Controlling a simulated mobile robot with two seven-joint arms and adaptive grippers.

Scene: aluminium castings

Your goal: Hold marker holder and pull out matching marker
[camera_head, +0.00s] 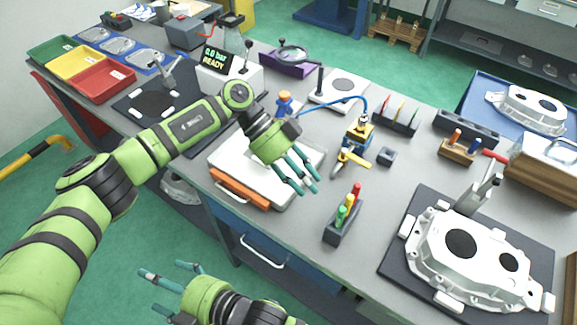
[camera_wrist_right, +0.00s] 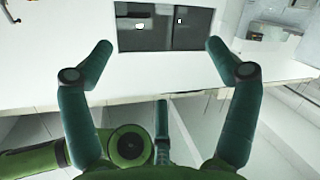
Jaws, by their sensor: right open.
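A dark grey marker holder (camera_head: 343,232) stands near the front edge of the bench in the head view. A red marker (camera_head: 356,191), a yellow marker (camera_head: 349,202) and a green marker (camera_head: 341,214) stand upright in it in a row. My left gripper (camera_head: 310,184) hangs over the bench left of the holder, apart from it; its fingers are spread and empty. My right gripper (camera_head: 160,287) is open and empty in front of the bench, low in the head view. Its spread fingers also show in the right wrist view (camera_wrist_right: 158,50). No marker or holder is recognisable there.
A large white casting (camera_head: 468,255) sits on a dark mat to the right. Bench surface is free around the holder's front and right.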

